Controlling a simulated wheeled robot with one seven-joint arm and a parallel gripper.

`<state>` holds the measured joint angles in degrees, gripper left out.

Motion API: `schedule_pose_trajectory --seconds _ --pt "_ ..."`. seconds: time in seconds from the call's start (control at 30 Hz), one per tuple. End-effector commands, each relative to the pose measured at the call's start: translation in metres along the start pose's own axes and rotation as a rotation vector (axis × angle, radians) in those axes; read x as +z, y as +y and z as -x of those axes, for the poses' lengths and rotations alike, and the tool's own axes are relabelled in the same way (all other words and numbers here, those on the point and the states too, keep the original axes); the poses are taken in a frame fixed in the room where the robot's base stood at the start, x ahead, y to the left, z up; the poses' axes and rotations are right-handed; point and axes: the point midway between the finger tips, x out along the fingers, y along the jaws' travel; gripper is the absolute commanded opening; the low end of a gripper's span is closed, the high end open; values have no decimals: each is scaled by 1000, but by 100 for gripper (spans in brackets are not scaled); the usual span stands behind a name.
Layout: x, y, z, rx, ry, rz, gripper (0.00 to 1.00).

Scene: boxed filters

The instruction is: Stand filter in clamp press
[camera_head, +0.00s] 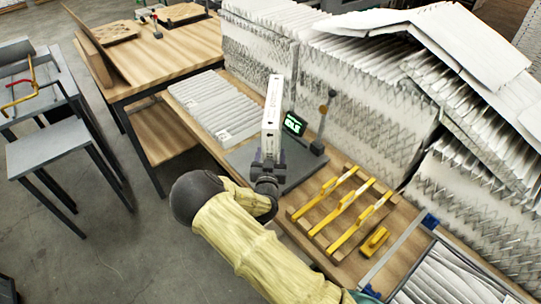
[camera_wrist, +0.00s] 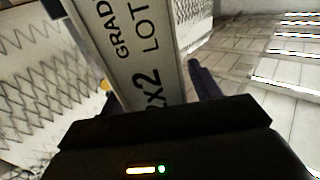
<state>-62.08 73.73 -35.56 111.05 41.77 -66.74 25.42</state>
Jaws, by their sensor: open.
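A white filter (camera_head: 272,112) with a printed narrow edge stands upright on the dark grey plate of the clamp press (camera_head: 297,167). In the wrist view the printed filter edge (camera_wrist: 140,50) fills the middle, with large lettering. My gripper (camera_head: 268,158) is open at the filter's lower near edge. One dark finger (camera_wrist: 205,80) shows right of the filter, apart from it in the picture. The press has a small screen with green letters (camera_head: 293,123) and a post with a round knob (camera_head: 322,122). The filter's foot is hidden behind my gripper.
Pleated filters (camera_head: 215,100) lie flat at the left of the bench. Tall filter stacks (camera_head: 350,90) wall off the back. A wooden rack with yellow bars (camera_head: 340,205) and a yellow block (camera_head: 375,241) lie at right. A metal-framed tray (camera_head: 440,270) is at far right.

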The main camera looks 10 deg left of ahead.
Motion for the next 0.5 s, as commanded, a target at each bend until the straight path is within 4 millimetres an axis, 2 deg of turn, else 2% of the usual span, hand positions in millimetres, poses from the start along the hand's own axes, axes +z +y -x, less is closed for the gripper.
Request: schedule_pose_trajectory --seconds 0.13,0.27,0.5 --pt "-3 0 0 0 0 0 62" --pt "0 0 11 1 -1 -1 62" --pt "3 -1 50 -1 -2 -1 62"
